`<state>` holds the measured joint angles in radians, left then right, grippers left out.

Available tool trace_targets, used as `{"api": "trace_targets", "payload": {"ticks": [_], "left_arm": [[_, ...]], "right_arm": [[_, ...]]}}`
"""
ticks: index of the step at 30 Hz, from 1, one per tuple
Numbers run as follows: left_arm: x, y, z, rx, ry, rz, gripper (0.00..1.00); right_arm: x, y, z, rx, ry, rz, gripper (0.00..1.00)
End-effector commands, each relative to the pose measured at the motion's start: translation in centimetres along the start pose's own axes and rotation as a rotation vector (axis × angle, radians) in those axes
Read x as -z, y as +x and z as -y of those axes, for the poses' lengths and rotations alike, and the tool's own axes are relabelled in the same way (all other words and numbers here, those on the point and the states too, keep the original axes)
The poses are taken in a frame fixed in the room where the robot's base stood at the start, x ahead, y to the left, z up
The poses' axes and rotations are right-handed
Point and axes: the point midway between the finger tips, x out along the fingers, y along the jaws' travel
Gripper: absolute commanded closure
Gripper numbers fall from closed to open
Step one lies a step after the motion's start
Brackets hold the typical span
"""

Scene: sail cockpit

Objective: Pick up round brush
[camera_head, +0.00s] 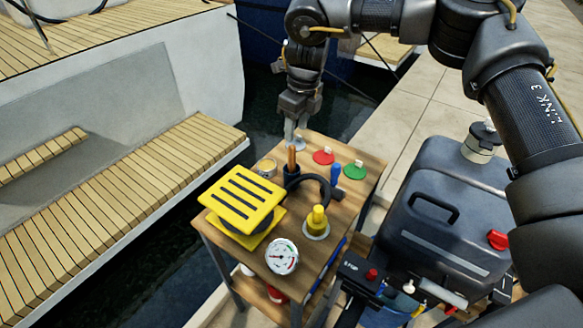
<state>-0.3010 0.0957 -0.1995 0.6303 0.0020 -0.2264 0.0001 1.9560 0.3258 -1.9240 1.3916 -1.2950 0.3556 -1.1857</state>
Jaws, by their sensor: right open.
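I cannot tell for certain which thing is the round brush. An upright orange-brown handle (292,156) rises from a black round piece (291,175) near the back of the wooden table, and it may be the brush. My right gripper (292,136) hangs fingers down at the table's back edge, just behind and above that handle. Its jaws are small in the view and hold nothing that I can see. A pale disc (300,146) lies close beside the fingertips, partly hidden. My left gripper is out of view.
The wooden table (325,245) also bears a yellow slatted block (242,198), a gauge (282,257), a yellow fitting (317,222), a blue-handled item (336,174), a red disc (323,156) and a green disc (355,170). A dark tank (440,205) stands at right. Water lies behind and left.

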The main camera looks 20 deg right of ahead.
Motion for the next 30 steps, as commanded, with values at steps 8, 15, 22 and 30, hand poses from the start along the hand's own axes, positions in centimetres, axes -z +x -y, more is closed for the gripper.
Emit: {"api": "trace_targets", "payload": {"ticks": [8,15,22,30], "left_arm": [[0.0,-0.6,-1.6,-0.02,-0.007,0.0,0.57],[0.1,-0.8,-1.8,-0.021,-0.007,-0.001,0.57],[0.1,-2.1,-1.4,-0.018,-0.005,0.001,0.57],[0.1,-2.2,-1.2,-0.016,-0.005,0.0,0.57]], "right_arm": [[0.0,3.7,-0.1,0.001,-0.001,-0.001,0.57],[-0.1,4.4,-0.1,0.0,-0.001,-0.002,0.57],[-0.5,7.6,-0.2,-0.001,0.0,-0.004,0.57],[-0.4,9.3,-0.2,0.001,0.0,-0.002,0.57]]}}
